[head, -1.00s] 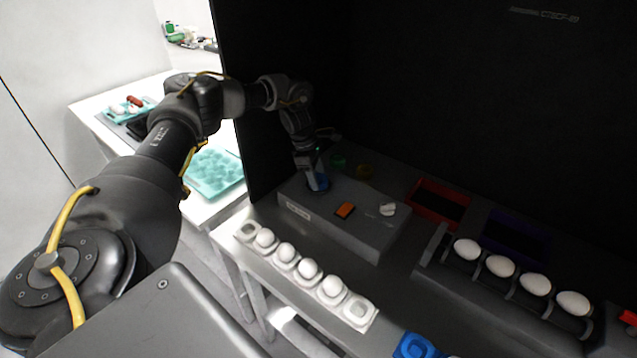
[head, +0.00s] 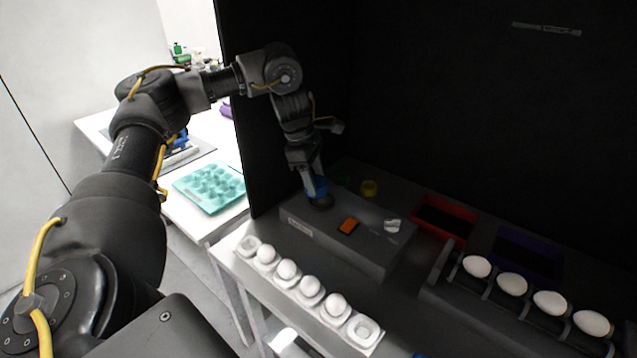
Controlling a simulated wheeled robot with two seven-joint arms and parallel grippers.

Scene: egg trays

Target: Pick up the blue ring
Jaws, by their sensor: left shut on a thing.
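The blue ring (head: 321,187) is between the fingers of my left gripper (head: 315,186), at the left end of a grey box. The gripper points down, is shut on the ring and hides part of it. A dark round patch (head: 320,203) shows on the box top just below the ring. The ring appears slightly above the box, though the gap is hard to judge. My right gripper is not in view.
The grey box (head: 365,250) bears an orange piece (head: 348,226) and a small pale item (head: 392,226). A yellow ring (head: 369,188) is behind. A white egg tray (head: 249,246) lies in front, a red bin (head: 460,239) and an egg rack (head: 440,262) at right.

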